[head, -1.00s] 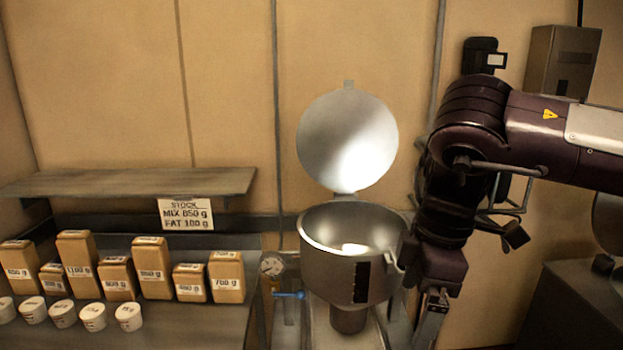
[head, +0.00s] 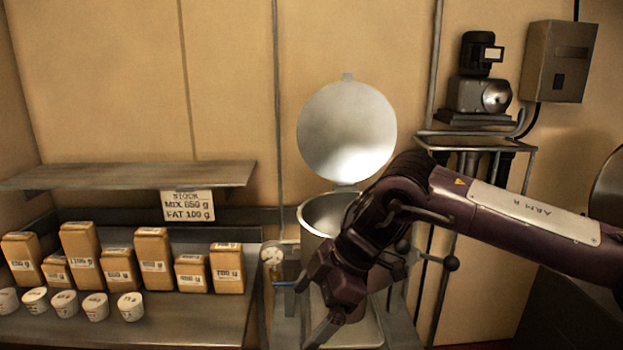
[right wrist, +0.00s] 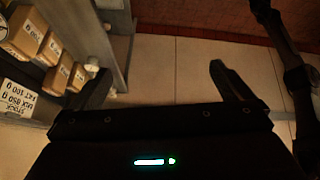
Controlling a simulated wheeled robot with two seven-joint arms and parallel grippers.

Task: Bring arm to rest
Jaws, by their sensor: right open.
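My right arm (head: 480,205) comes in from the right in the head view and crosses in front of the metal kettle (head: 318,215). Its gripper (head: 322,335) points down near the bottom edge, in front of the kettle and its stand. In the right wrist view the two fingers of the gripper (right wrist: 160,85) are spread apart with nothing between them, above the pale tiled floor (right wrist: 195,65). The kettle's round lid (head: 347,132) stands open behind the arm. The arm hides much of the kettle's body. My left gripper is not in view.
Several labelled tan packages (head: 80,245) and white tubs (head: 65,304) stand on the left counter (head: 190,320), below a shelf (head: 130,176) with a stock sign (head: 187,206). A motor (head: 482,90) sits on a stand at right. Bare floor lies beneath the right gripper.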

